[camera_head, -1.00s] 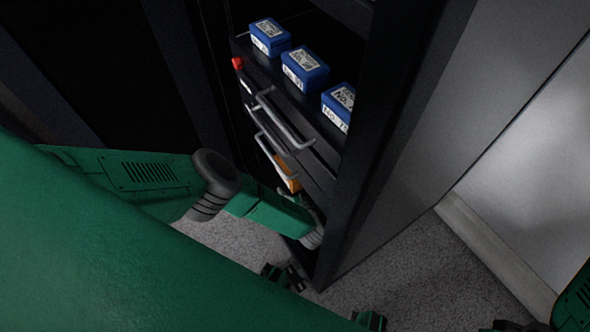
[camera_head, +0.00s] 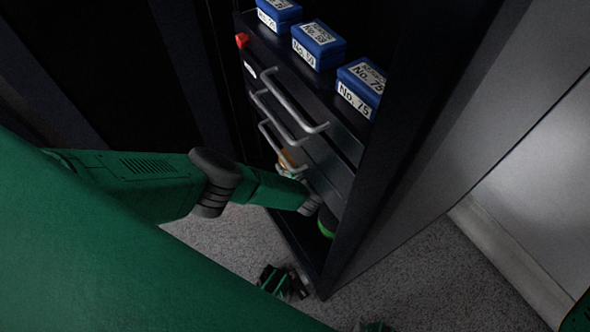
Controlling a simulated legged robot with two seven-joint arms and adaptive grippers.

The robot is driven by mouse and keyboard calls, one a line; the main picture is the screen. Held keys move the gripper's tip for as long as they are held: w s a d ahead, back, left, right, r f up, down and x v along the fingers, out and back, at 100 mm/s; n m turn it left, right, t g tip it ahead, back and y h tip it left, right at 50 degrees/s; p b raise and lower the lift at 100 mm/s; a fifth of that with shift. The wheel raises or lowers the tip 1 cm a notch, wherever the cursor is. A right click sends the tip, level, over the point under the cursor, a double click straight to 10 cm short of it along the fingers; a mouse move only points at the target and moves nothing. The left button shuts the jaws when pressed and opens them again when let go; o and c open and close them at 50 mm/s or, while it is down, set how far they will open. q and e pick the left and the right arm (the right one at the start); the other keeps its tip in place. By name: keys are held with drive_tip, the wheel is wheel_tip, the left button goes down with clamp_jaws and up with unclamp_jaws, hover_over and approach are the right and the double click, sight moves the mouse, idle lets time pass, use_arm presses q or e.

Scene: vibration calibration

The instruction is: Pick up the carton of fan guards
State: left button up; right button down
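A small orange patch (camera_head: 286,158), possibly the carton of fan guards, shows behind the handles low in the dark cabinet. Most of it is hidden and I can read no label on it. My green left arm comes in from the left and its wrist reaches the cabinet front below the handles. My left gripper (camera_head: 288,171) seems to be beside the orange patch, mostly hidden by the arm and handles. I cannot see its fingers clearly or whether they hold anything. My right gripper is not in view.
A red knob (camera_head: 242,40) is at the shelf's left corner. A bright green and black object (camera_head: 327,222) sits low in the cabinet. Grey carpet (camera_head: 400,262) lies in front.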

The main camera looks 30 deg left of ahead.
use_arm(q)
drive_tip(key=shift+w+a+f, duration=0.2)
drive_tip(key=shift+w+a, duration=0.05)
drive_tip(key=shift+r, duration=0.1)
drive_tip(key=shift+d, duration=0.1)
drive_tip(key=shift+c, duration=0.4)
drive_tip(key=c, duration=1.4)
drive_tip(key=shift+c, duration=0.7)
drive_tip(key=shift+s, duration=0.1)
drive_tip(key=shift+r, duration=0.1)
